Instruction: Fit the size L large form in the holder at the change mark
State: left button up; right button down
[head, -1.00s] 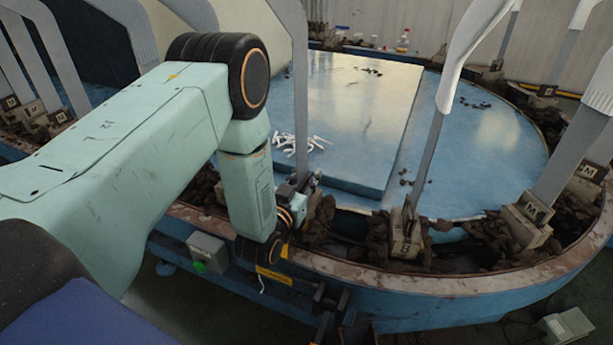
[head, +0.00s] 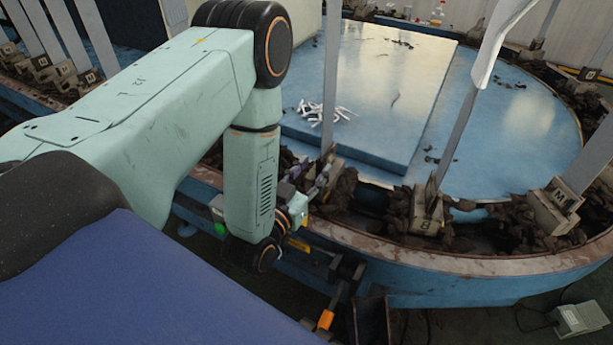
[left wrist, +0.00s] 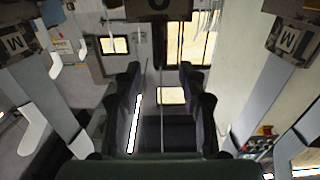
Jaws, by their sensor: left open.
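My left gripper (head: 318,180) is at the near rim of the round blue table, open, beside the foot of a tall grey form (head: 331,85). The holder under this form is mostly hidden by my gripper. In the left wrist view my left gripper (left wrist: 163,105) has its two dark fingers apart, with a thin upright edge between them. A dark holder block (left wrist: 160,8) is cut off at the top, its letter only partly visible. I cannot make out an L on any form. My right gripper is not in view.
Holders with upright forms ring the blue table (head: 500,120), including an M holder (head: 555,207) at right. A white sock (head: 500,40) hangs on one form. Several white pieces (head: 325,112) lie on the raised slab.

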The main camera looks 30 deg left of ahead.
pick_arm(q)
jog(key=shift+s, duration=1.2)
